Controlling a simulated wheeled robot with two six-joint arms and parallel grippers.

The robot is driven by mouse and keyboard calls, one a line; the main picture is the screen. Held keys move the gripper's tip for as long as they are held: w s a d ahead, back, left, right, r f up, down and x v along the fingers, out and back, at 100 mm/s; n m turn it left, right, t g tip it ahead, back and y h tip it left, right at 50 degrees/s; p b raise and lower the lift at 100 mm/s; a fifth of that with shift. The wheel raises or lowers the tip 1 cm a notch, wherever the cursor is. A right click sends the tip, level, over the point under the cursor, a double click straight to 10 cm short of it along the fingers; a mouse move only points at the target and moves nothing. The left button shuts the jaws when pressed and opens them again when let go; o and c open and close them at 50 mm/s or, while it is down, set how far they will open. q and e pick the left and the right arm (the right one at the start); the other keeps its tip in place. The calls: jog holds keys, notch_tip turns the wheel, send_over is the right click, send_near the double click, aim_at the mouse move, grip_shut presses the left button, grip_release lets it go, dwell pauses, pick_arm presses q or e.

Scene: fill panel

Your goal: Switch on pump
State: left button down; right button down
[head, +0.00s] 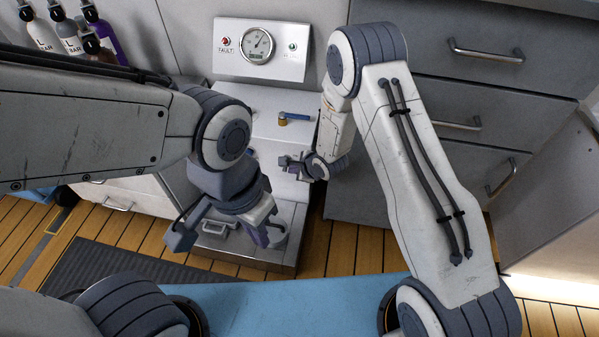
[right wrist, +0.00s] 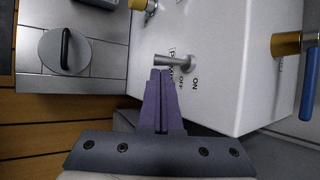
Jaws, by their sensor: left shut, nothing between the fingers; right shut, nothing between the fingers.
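The pump switch (right wrist: 174,62) is a small grey toggle lever on the white box's face, with ON and OFF lettering beside it in the right wrist view. In the head view my right gripper (head: 300,168) is at the front of the white box (head: 262,108), and the switch is hidden. My left gripper (head: 262,236) is shut and empty, lower and nearer, over the grey base unit.
A blue-handled brass valve (head: 295,117) sits on the box; its handle (right wrist: 309,85) also shows in the right wrist view. Behind stands a gauge panel (head: 289,68) with a red fault lamp. Drawers (head: 465,90) stand at right.

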jog(key=shift+b+x, duration=0.3)
jog(key=shift+x, duration=0.75)
jog(key=shift+r, duration=0.1)
jog(key=shift+r+p, duration=0.1)
jog(key=shift+p, duration=0.5)
